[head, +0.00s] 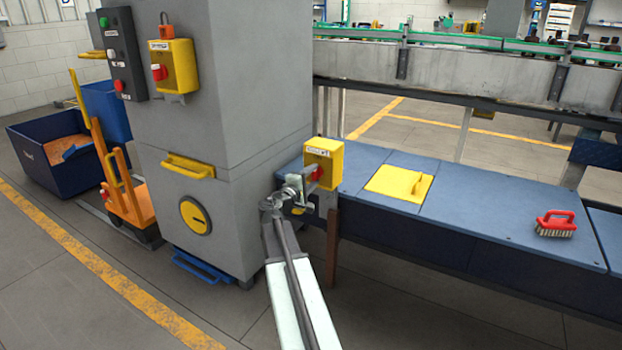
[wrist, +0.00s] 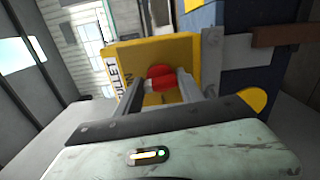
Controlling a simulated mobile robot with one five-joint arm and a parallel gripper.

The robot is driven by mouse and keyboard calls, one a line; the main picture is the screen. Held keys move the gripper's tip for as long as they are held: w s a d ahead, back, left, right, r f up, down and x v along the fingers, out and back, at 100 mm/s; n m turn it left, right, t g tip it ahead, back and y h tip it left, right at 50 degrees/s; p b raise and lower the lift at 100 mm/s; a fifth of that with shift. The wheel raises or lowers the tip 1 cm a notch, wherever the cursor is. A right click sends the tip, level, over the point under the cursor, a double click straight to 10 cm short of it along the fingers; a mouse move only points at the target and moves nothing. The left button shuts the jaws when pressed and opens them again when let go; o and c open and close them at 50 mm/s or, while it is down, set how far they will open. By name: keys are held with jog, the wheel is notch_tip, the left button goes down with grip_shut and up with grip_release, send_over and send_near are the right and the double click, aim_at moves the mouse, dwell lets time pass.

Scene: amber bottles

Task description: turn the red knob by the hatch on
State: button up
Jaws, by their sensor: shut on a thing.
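The red knob (wrist: 162,77) sits on the face of a yellow switch box (wrist: 126,52), which the wrist view shows turned on its side. In the head view the yellow box (head: 325,158) stands at the near left corner of the blue bench, and a bit of the red knob (head: 317,173) shows. My gripper (wrist: 160,90) is shut on the red knob, with a finger on each side of it. In the head view my gripper (head: 305,184) covers part of the box. The yellow hatch (head: 393,186) with its handle lies flat and closed in the bench top.
A grey cabinet (head: 225,105) stands close to the left of my arm. It carries another yellow box (head: 180,60) with a red knob, and a button panel (head: 123,55). A red brush (head: 556,223) lies on the blue bench (head: 480,225) at the right.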

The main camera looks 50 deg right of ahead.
jog(key=shift+s+d+m, duration=0.15)
jog(key=shift+s+m, duration=0.1)
jog(key=shift+m, duration=0.45)
jog(key=o, duration=1.4)
jog(key=shift+c, duration=0.2)
jog(key=shift+w, duration=0.1)
jog(key=v, duration=0.8)
jog(key=shift+w, duration=0.1)
